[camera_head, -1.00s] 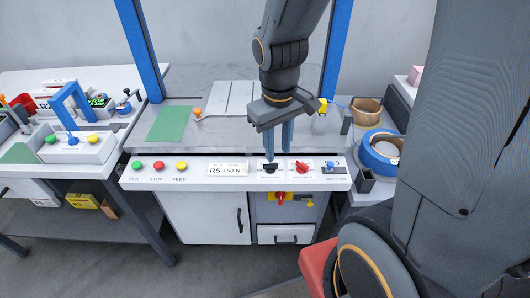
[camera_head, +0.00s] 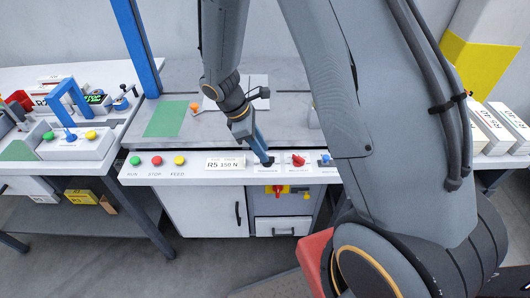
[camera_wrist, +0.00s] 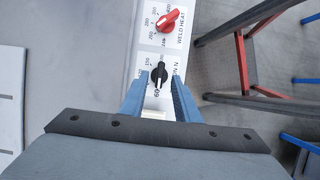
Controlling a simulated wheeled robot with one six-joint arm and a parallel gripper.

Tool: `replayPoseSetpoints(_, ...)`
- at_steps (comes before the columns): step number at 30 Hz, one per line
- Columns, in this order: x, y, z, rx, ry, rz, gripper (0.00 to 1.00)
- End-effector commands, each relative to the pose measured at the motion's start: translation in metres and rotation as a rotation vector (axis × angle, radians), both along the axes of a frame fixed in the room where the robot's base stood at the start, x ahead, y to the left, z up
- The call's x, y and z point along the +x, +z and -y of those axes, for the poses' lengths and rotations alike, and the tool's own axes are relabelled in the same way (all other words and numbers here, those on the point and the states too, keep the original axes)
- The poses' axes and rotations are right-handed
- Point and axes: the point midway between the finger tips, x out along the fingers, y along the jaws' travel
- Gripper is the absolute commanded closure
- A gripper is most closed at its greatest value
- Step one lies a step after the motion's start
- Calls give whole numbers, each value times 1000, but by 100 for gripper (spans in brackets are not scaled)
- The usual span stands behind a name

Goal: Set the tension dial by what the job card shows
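The job card (camera_head: 226,164) on the front panel reads R5 150 N. The black tension dial (camera_wrist: 159,75) shows in the wrist view, with numbers around it, 150 and 60 among them. Its long grip lies roughly along the fingers; its exact setting is too small to read surely. My gripper (camera_wrist: 160,80) is open, with one blue finger on each side of the dial and small gaps visible. In the head view my gripper (camera_head: 266,163) reaches down to the panel at a tilt and largely hides the dial.
The red weld heat dial (camera_wrist: 167,20) sits close beside the tension dial. A blue switch (camera_head: 325,158) lies further right. Green, red and yellow buttons (camera_head: 157,160) stand left of the card. A red-topped stool (camera_head: 314,262) stands in front.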

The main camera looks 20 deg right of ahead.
Motion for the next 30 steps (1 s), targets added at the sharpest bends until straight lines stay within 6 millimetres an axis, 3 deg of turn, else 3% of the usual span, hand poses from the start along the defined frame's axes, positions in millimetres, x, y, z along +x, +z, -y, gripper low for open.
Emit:
replayPoseSetpoints(7,-3,-21,9,-1,0,-1,71)
replayPoseSetpoints(17,-3,-24,9,1,-1,1,71)
replayPoseSetpoints(22,-3,-24,9,1,-1,1,100)
replayPoseSetpoints(30,-3,-23,9,0,-11,0,100)
